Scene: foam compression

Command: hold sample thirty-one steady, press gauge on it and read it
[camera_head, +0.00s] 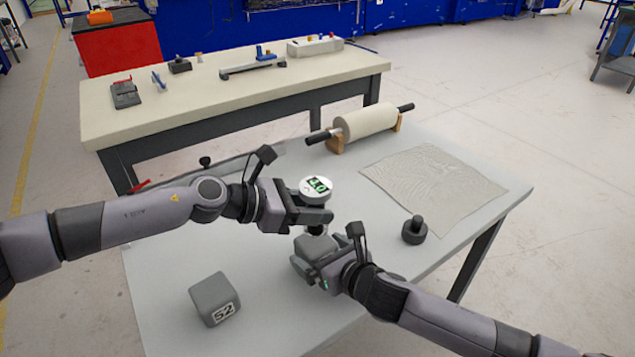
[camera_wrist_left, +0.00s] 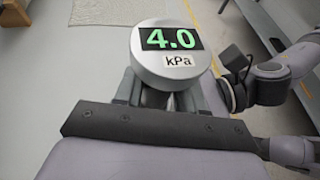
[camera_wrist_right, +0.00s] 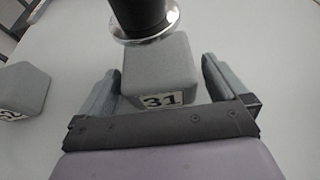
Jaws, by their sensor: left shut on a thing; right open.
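My left gripper (camera_head: 314,212) is shut on the round white gauge (camera_head: 316,187), held upright above the grey foam block. In the left wrist view the gauge face (camera_wrist_left: 172,66) reads 4.0 kPa in green. The block (camera_head: 316,247) carries the label 31, readable in the right wrist view (camera_wrist_right: 160,72). The gauge's dark stem and round foot (camera_wrist_right: 144,22) overlap the block's top there; contact is hard to judge. My right gripper (camera_wrist_right: 158,85) is open, its fingers on either side of block 31 with gaps. Another grey block (camera_head: 212,298), labelled 52, sits at the front left.
A black knobbed weight (camera_head: 415,231) stands right of my right gripper. A grey mesh sheet (camera_head: 435,182) and a roller on wooden supports (camera_head: 368,122) lie at the back right of the table. A second bench (camera_head: 220,95) with tools stands behind. The table's front middle is clear.

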